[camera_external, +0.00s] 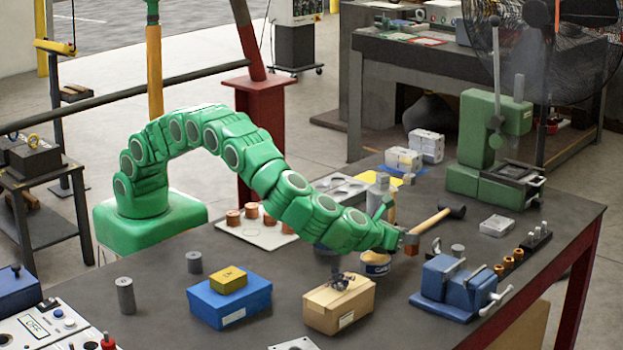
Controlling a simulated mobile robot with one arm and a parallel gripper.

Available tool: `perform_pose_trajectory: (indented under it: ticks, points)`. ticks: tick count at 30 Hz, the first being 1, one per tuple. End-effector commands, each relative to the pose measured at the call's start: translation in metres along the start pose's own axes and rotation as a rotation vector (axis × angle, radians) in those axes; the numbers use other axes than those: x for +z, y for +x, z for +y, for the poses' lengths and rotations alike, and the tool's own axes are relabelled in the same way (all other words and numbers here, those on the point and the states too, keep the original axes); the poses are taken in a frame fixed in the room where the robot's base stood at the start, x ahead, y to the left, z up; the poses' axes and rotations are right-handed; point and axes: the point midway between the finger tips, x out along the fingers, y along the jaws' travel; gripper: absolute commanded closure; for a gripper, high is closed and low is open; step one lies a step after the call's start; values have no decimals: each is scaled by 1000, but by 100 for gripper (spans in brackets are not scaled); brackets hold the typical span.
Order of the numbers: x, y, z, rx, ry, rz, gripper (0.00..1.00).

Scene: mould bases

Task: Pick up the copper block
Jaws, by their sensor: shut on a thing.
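My green arm reaches from the left over the dark workbench. My gripper (404,238) is at its end, above the middle of the bench. It is shut on the copper block (411,249), a small reddish-brown piece that shows at the right of the arm's tip. The arm's end hides part of the grip. A hammer (436,217) with a wooden handle and dark head shows just right of the block; I cannot tell whether they touch. The block appears to be above the bench, but its height is hard to judge.
A round tin (375,265) sits just below the gripper. A cardboard box (339,304) and a blue box (229,301) stand in front. A blue vise (452,288) is at the right, a green press (490,150) behind. Copper cylinders (251,211) stand on a pale tray.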

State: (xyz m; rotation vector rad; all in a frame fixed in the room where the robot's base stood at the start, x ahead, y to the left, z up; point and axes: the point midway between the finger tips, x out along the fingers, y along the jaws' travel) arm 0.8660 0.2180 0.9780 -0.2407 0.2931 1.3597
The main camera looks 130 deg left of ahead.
Motion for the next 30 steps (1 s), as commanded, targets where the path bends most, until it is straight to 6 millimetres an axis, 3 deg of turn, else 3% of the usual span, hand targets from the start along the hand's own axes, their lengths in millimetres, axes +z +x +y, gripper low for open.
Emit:
perform_pose_trajectory:
  ticks: [3,8,21,30]
  points:
    - [17,-7,1,-2,-3,-1,100]
    - [26,-16,10,-3,-1,-2,100]
    - [65,-48,47,-1,-2,-3,100]
    - [74,-69,83,0,1,-3,100]
